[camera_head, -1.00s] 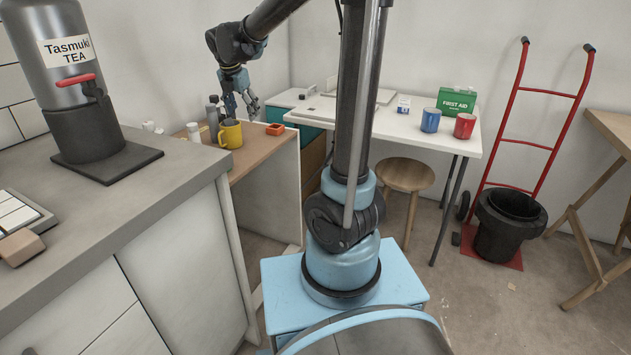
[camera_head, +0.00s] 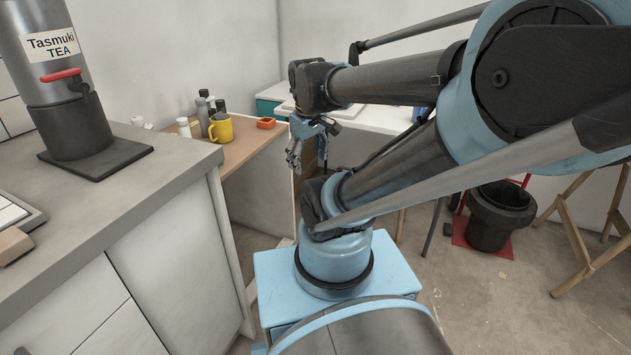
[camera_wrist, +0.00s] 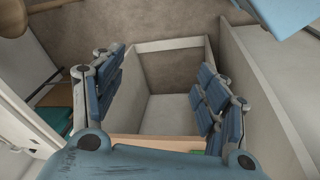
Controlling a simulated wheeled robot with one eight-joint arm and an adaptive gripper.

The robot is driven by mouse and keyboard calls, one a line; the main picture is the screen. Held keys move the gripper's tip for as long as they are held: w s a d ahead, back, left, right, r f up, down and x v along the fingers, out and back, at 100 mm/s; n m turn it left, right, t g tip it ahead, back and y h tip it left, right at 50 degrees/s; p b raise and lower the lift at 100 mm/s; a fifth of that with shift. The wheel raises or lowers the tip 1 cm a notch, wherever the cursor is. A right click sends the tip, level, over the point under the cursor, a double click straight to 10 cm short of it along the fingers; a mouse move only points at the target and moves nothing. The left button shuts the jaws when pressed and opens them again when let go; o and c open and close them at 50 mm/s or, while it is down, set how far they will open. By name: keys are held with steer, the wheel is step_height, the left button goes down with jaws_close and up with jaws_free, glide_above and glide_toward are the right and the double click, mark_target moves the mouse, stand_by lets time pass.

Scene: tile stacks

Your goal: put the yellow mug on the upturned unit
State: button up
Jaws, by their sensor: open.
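The yellow mug (camera_head: 221,129) stands upright on the wooden-topped bench, near its front edge, in the head view. My gripper (camera_head: 294,165) hangs to the right of the mug, apart from it and nearer to my base. In the wrist view my gripper (camera_wrist: 160,95) is open, with nothing between its fingers. Below the fingers show floor and pale panels. The mug is not in the wrist view. I cannot make out an upturned unit with certainty in these views.
An orange small box (camera_head: 266,123) and several bottles (camera_head: 204,112) stand near the mug. The grey counter (camera_head: 120,190) with the tea urn (camera_head: 65,75) fills the left. A white table (camera_head: 375,118) is behind my arm. A black bucket (camera_head: 497,215) stands on the floor at right.

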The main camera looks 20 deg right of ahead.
steer(key=s+d+f+m, duration=0.1)
steer(key=s+f+m, duration=0.3)
steer(key=s+m, duration=0.1)
steer(key=shift+s+f, duration=0.2)
steer(key=shift+f, duration=0.2)
stand_by(0.9)
